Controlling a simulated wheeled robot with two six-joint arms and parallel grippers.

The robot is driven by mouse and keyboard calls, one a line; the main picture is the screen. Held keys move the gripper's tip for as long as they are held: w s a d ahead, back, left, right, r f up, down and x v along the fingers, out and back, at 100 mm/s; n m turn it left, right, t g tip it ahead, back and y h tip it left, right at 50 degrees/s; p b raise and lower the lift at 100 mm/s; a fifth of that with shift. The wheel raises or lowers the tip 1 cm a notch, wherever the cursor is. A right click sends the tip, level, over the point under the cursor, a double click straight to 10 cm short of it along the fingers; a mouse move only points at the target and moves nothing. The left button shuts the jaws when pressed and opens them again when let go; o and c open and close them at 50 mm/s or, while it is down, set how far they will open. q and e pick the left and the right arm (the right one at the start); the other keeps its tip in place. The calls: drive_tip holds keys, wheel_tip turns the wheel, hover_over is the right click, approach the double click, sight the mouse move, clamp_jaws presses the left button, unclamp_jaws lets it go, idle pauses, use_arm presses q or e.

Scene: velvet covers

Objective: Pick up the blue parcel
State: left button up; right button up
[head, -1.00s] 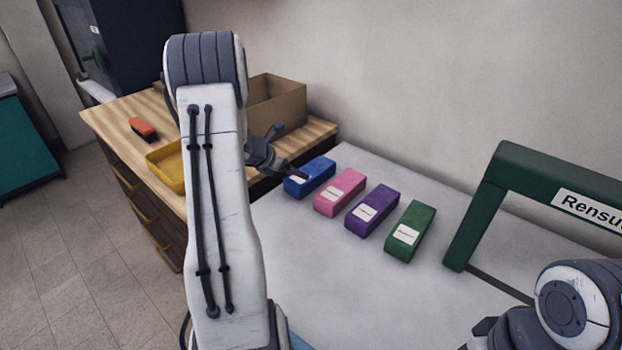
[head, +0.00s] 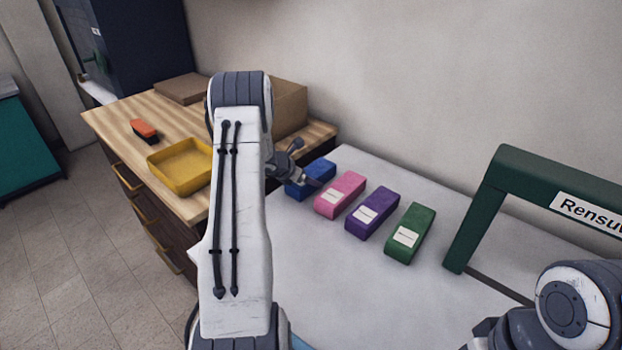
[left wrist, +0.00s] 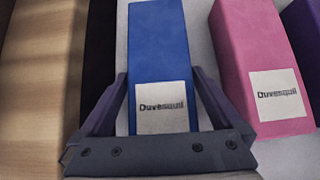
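The blue parcel (head: 318,172) lies at the left end of a row on the light grey table, partly hidden by my left gripper (head: 310,180) in the head view. In the left wrist view the blue parcel (left wrist: 158,60) with its white label lies between the two fingers of my left gripper (left wrist: 158,98). The fingers are open, one on each side of the parcel near its labelled end; a gap shows beside it. My right gripper (head: 484,335) is at the bottom right, mostly out of the picture.
Pink (head: 340,192), purple (head: 372,213) and green (head: 410,232) parcels follow to the right. A green frame (head: 480,210) stands beyond them. A wooden cabinet (head: 115,125) at the left holds a yellow tray (head: 165,185), an orange-topped brush (head: 144,130) and a cardboard box (head: 290,110).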

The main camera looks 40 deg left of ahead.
use_arm(q)
drive_tip(key=c, duration=1.5)
drive_tip(key=shift+o, duration=0.2)
drive_tip(key=shift+r, duration=0.1)
